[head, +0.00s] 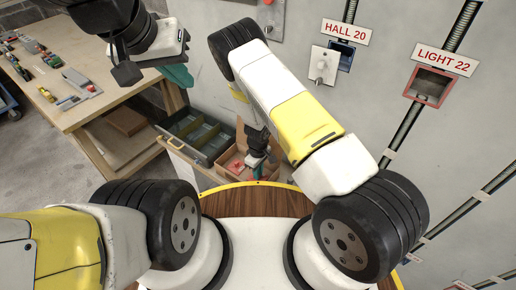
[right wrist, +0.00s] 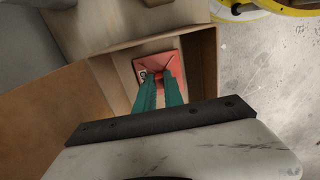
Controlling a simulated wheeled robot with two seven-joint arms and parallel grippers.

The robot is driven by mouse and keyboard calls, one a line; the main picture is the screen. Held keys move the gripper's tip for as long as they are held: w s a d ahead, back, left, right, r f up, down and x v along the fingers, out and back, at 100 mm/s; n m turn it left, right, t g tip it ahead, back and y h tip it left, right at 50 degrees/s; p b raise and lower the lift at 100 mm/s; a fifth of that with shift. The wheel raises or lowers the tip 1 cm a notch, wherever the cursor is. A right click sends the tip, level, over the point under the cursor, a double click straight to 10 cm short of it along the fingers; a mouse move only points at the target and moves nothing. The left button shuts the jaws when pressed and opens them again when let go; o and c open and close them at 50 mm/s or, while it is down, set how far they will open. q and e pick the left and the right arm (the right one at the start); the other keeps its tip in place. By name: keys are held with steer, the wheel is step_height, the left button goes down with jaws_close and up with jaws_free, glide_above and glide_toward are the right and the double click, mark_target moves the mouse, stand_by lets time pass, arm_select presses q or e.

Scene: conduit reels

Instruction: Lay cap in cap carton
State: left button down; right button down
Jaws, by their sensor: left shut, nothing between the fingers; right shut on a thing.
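A red square cap with a raised middle and a small pale label (right wrist: 168,62) shows in the right wrist view, inside the walls of a brown carton (right wrist: 205,62). My right gripper (right wrist: 160,80) has its teal fingers together on the cap's raised middle. In the head view, my right gripper (head: 257,172) points down into the open carton (head: 277,160), beside a red patch (head: 236,165). I cannot tell whether the cap touches the carton floor. My left gripper (head: 178,76) is shut and empty, high at the upper left, away from the carton.
A grey divided tray (head: 197,136) stands left of the carton. A wooden workbench (head: 75,115) with small parts lies at the upper left. The wall carries a box labelled HALL 20 (head: 339,57) and one labelled LIGHT 22 (head: 434,85). A yellow reel rim (right wrist: 265,5) shows at the wrist view's top right.

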steer(key=shift+f, duration=0.5)
steer(key=c, duration=1.4)
jaws_free()
steer(key=shift+o, duration=0.2)
steer(key=shift+r, duration=5)
